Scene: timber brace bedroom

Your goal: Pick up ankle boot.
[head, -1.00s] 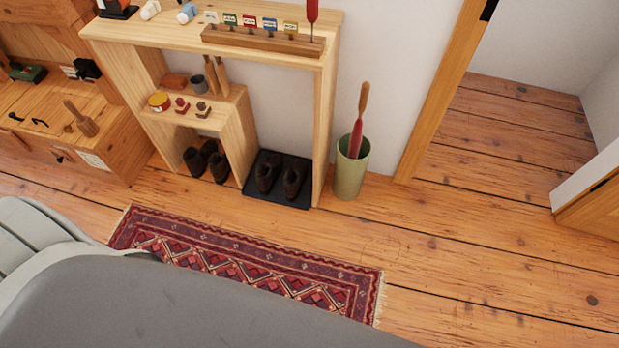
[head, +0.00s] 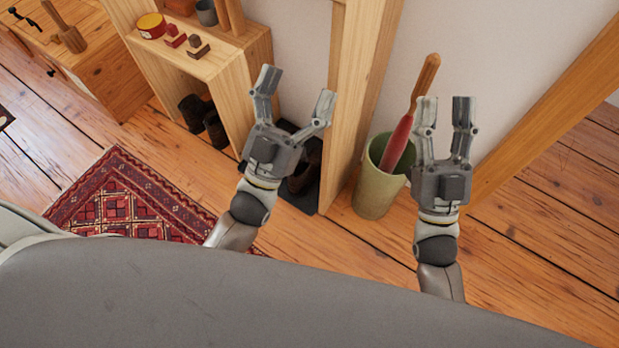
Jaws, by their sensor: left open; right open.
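A dark pair of boots (head: 203,122) stands on the floor inside the low wooden cubby. Another dark boot (head: 304,176) sits on the black tray (head: 303,204) to the right of the cubby, partly hidden behind my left gripper. I cannot tell which pair is the ankle boots. My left gripper (head: 295,92) is open and empty, its fingers spread in front of the tray area in this view. My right gripper (head: 445,106) is open and empty, in front of the wall beside the green bin.
A yellow-and-red tin (head: 151,26) and brushes sit on the cubby. A patterned red rug (head: 125,195) lies at left. Floor at right is clear.

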